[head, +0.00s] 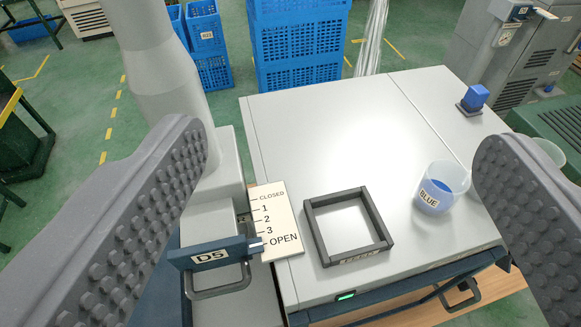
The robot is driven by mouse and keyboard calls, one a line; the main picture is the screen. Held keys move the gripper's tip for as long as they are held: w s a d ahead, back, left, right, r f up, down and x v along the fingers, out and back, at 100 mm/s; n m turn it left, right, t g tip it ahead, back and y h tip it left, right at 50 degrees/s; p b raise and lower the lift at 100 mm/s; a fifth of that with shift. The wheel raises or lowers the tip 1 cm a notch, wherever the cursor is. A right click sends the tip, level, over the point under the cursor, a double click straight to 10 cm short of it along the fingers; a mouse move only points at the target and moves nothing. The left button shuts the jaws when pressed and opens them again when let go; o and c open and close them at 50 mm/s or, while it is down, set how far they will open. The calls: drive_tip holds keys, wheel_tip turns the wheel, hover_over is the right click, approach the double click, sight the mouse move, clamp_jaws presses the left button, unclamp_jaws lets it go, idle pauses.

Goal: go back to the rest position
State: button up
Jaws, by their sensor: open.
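My gripper (345,205) is open, with one studded finger at the left edge and the other at the right edge of the head view. Nothing is held between the fingers. Beyond them is a grey table (310,125). A dark square frame (314,232) lies on it near the front edge. A translucent cup labelled BLUE (452,176), with blue contents, stands to the right, close to the right finger in the picture. A lever labelled D5 (232,248) sits at the table's left, its pointer at OPEN on the scale plate (284,238).
Blue crates (300,45) are stacked behind the table. A blue block on a dark base (474,97) stands at the table's back right. A grey cabinet (540,50) is at the far right. A thick pale column (165,70) rises at the left. The table's middle is clear.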

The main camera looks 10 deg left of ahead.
drive_tip(key=shift+f, duration=0.1)
wheel_tip(320, 180, down, 8)
drive_tip(key=b, duration=0.8)
idle(0.4)
